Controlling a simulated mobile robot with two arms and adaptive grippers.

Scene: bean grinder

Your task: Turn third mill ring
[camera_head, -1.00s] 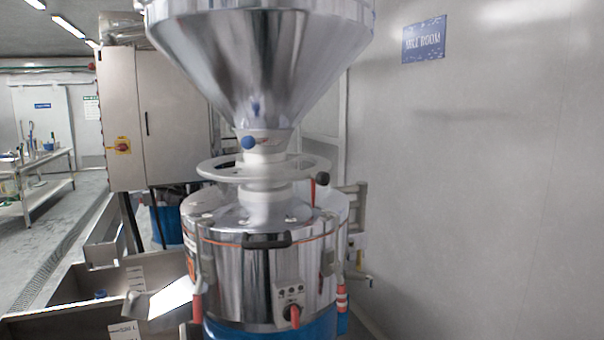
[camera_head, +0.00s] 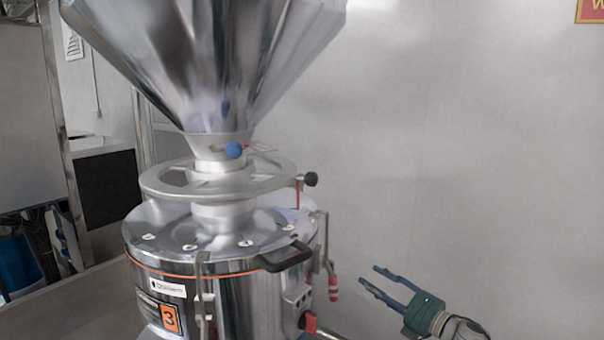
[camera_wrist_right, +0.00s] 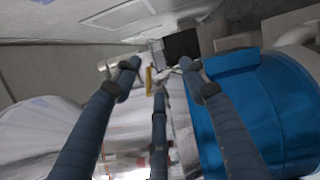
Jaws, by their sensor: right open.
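The mill (camera_head: 240,290) is a shiny steel drum with an orange "3" label, under a large steel hopper (camera_head: 200,50). The mill ring (camera_head: 165,185) is a flat grey spoked wheel around the neck between hopper and drum. A black knob (camera_head: 310,179) sticks out at its right side. My right gripper (camera_head: 370,277) is at the lower right in the head view, open and empty, its blue fingers pointing left toward the mill and apart from it. In the right wrist view its fingers (camera_wrist_right: 160,75) are spread beside a blue drum (camera_wrist_right: 270,110). My left gripper is out of view.
A black handle (camera_head: 285,256), red-tipped latch (camera_head: 333,289) and red switch (camera_head: 310,322) project from the drum. A plain wall (camera_head: 450,130) stands behind. Space between my gripper and the ring looks clear.

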